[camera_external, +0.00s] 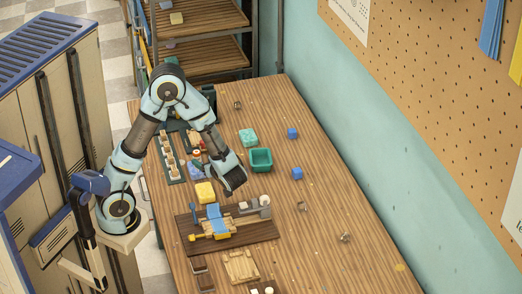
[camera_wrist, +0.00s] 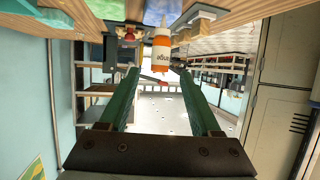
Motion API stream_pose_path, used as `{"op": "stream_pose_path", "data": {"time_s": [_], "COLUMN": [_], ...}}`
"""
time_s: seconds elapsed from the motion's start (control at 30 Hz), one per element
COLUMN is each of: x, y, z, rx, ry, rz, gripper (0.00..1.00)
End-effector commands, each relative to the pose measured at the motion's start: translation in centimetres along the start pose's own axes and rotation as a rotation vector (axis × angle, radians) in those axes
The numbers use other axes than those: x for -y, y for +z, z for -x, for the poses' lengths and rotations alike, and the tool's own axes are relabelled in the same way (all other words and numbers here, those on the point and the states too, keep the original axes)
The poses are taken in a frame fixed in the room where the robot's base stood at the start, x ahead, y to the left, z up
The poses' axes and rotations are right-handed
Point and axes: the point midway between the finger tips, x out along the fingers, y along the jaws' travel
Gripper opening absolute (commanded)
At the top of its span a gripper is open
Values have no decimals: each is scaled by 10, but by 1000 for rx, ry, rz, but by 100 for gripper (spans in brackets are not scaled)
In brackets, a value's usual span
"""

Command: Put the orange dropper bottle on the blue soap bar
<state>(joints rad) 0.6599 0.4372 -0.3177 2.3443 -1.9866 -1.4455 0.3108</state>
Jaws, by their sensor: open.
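In the external view a small orange and white shape (camera_external: 196,152), probably this bottle, sits left of my gripper (camera_external: 236,192). My gripper is open and empty, low over the table; its green fingers also show in the wrist view (camera_wrist: 160,78). A light blue piece (camera_external: 194,170) lies left of the gripper, likely the blue soap bar; its outline is unclear. A blue patch (camera_wrist: 78,12) is cut off at the wrist view's top edge.
A yellow block (camera_external: 205,192) and a dark board (camera_external: 262,232) with tools lie near my gripper. A green bin (camera_external: 261,160), a turquoise bar (camera_external: 248,137) and small blue cubes (camera_external: 292,133) are to the right. The table's right side is mostly clear.

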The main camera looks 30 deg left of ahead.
Motion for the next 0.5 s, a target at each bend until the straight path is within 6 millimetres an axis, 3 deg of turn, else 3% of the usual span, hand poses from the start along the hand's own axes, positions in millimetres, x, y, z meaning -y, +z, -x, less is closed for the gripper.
{"op": "stream_pose_path", "data": {"time_s": [0.2,0.5], "x": [-1,0], "y": [0,0], "z": [36,49], "rx": [1,1], "ry": [3,0], "rz": [2,-1], "gripper": [64,64]}}
